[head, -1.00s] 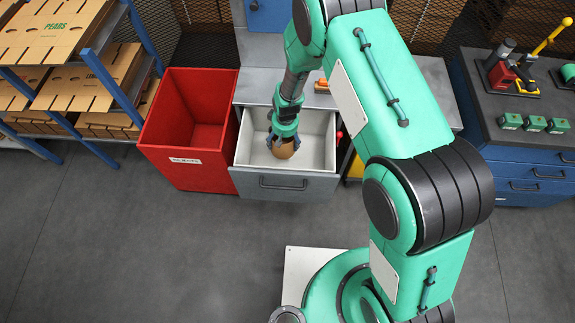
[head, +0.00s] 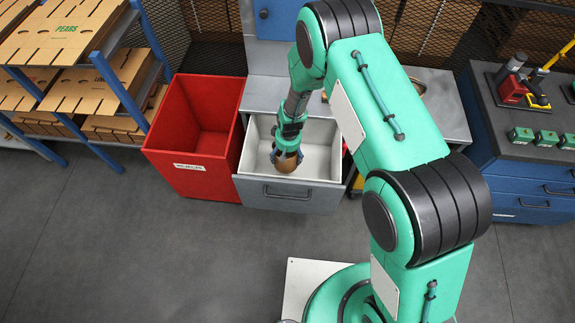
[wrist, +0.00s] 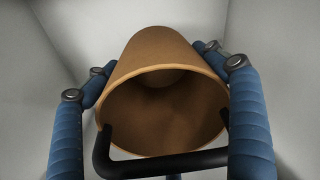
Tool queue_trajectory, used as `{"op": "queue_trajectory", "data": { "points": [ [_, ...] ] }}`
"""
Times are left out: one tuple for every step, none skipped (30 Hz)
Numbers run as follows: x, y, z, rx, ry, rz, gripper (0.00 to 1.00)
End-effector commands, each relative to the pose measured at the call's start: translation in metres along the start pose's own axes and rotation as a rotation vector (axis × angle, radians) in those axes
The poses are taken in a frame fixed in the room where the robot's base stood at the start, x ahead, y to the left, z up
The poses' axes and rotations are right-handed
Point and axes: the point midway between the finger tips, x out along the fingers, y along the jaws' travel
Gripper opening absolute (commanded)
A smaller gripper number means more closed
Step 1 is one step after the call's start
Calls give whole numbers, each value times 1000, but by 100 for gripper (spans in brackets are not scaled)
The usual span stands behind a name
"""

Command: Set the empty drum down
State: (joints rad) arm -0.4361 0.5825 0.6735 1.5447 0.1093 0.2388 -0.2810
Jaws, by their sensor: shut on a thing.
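The empty drum is a brown, hollow cylinder (head: 287,163), held inside the open grey drawer (head: 290,191) with white inner walls. In the wrist view the drum (wrist: 165,60) shows its open end toward the camera, and its inside is empty. My gripper (head: 287,158) points down into the drawer. In the wrist view its blue padded fingers (wrist: 160,70) lie on both sides of the drum, shut on it. A black bar crosses in front of the drum's lower rim. I cannot tell whether the drum touches the drawer floor.
A red bin (head: 195,140) with a white label stands directly left of the drawer. A blue rack (head: 108,75) with flat cardboard blanks is farther left. A blue cabinet (head: 530,190) with small green boxes (head: 545,138) is at right. Open floor lies in front.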

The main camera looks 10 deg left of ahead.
Motion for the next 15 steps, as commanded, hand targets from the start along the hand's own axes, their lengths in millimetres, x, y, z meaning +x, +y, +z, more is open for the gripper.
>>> {"op": "queue_trajectory", "data": {
  "points": [
    [10, 0, 2, 0, -2, 0, 54],
    [14, 0, 2, 0, -2, -1, 54],
    [20, 0, 3, -1, -2, 0, 54],
    [23, 0, 3, -1, -2, 0, 54],
    [26, 0, 3, -1, -1, 0, 54],
    [29, 0, 3, -1, -1, 0, 54],
    [30, 0, 3, -1, 0, 0, 54],
    [31, 0, 3, -1, 0, 0, 54],
    [32, 0, 3, -1, 0, 0, 54],
    [32, 0, 3, -1, 0, 0, 54],
    [32, 0, 3, -1, 0, 0, 54],
    [32, 0, 3, -1, 0, 0, 54],
    [32, 0, 3, -1, 0, 0, 54],
    [32, 0, 3, -1, 0, 0, 54],
    [32, 0, 3, -1, 0, 0, 54]
  ]
}}
